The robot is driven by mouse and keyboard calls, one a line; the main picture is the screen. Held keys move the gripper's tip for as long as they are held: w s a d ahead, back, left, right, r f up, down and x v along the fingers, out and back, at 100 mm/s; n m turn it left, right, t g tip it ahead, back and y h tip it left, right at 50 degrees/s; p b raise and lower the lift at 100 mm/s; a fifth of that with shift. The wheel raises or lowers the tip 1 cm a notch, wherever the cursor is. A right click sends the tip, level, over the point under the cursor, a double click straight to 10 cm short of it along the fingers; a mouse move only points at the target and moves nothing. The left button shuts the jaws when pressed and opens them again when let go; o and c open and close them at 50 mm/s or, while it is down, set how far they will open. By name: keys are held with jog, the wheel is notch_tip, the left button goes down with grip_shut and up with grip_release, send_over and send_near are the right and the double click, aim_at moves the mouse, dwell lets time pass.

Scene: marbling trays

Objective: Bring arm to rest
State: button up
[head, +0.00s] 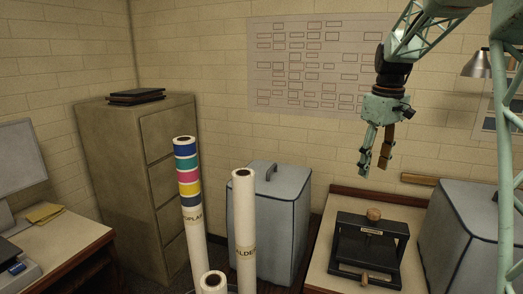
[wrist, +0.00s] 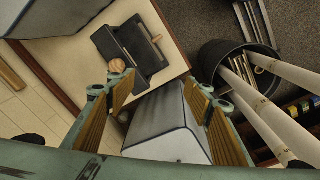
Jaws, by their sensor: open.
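My gripper (head: 374,168) hangs in the upper right of the head view, fingers pointing down, in front of the wall. It is open, with a gap between the two fingers and nothing held. In the wrist view my gripper (wrist: 160,88) shows its two tan-padded fingers spread apart at left and right. A grey covered box (wrist: 170,125) appears between and below them, with no visible contact. The black press (head: 370,250) with wooden knobs sits on a table below the gripper, and it also shows in the wrist view (wrist: 130,52).
Tall paper rolls (head: 244,220) stand in a dark bin (wrist: 215,60) left of the table. A grey covered box (head: 268,225) stands behind them. Another covered box (head: 470,230) and a lamp (head: 481,63) are at right. A filing cabinet (head: 125,170) stands left.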

jog(key=s+a+r+m+b, duration=0.1)
jog(key=s+a+r, duration=0.15)
jog(key=s, duration=0.55)
jog(key=s+a+r+m+t+b, duration=0.1)
jog(key=s+a, duration=0.3)
jog(key=s, duration=0.5)
jog(key=s+a+r+m+b, duration=0.15)
jog(key=s+a, duration=0.25)
jog(key=s, duration=0.4)
jog(key=s+a+f+b, duration=0.1)
jog(key=s+f, duration=0.2)
jog(key=s, duration=0.6)
jog(key=s+a+f+m+t+b, duration=0.1)
jog(key=s+a+f, duration=0.1)
jog(key=s, duration=0.7)
jog(key=s+a+f+m+b, duration=0.1)
jog(key=s+a+f, duration=0.1)
jog(key=s+f, duration=0.3)
jog(key=s, duration=0.4)
jog(key=shift+s+t+b, duration=0.3)
jog(key=shift+t+b, duration=0.1)
jog(key=shift+w+a, duration=0.1)
